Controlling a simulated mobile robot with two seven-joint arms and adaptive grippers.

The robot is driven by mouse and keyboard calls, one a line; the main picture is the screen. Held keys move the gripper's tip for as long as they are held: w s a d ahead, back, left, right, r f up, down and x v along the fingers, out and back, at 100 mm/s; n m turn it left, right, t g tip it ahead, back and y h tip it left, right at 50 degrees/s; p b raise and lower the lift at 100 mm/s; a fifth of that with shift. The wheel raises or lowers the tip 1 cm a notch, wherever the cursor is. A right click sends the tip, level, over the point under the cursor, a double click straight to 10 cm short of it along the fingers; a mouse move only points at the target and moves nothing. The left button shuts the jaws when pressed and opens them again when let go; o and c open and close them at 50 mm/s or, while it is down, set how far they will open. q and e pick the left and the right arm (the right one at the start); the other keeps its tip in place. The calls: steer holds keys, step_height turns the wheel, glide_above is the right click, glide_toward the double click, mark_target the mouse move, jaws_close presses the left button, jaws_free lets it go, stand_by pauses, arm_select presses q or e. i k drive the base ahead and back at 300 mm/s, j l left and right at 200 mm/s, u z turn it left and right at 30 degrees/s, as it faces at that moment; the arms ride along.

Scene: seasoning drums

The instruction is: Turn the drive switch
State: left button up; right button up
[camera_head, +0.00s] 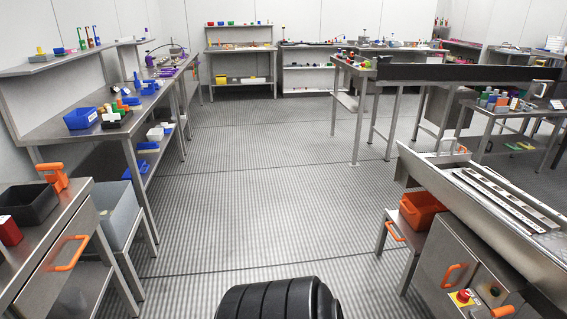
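On the front of the steel cabinet (441,262) at the lower right, a red round knob on a yellow plate (463,297) shows near the bottom edge. An orange lever or handle (502,311) sits just right of it, partly cut off by the frame. Which of these is the drive switch I cannot tell. Neither of my grippers is in view.
Orange door handles (453,276) stick out nearby. An orange bin (421,209) stands on a low stand left of the cabinet. A steel trough (491,203) with rails lies above it. At left, a bench holds a black bin (28,205). The central floor (270,200) is clear.

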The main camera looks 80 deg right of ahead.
mark_target(463, 296)
steer(key=z, duration=4.3)
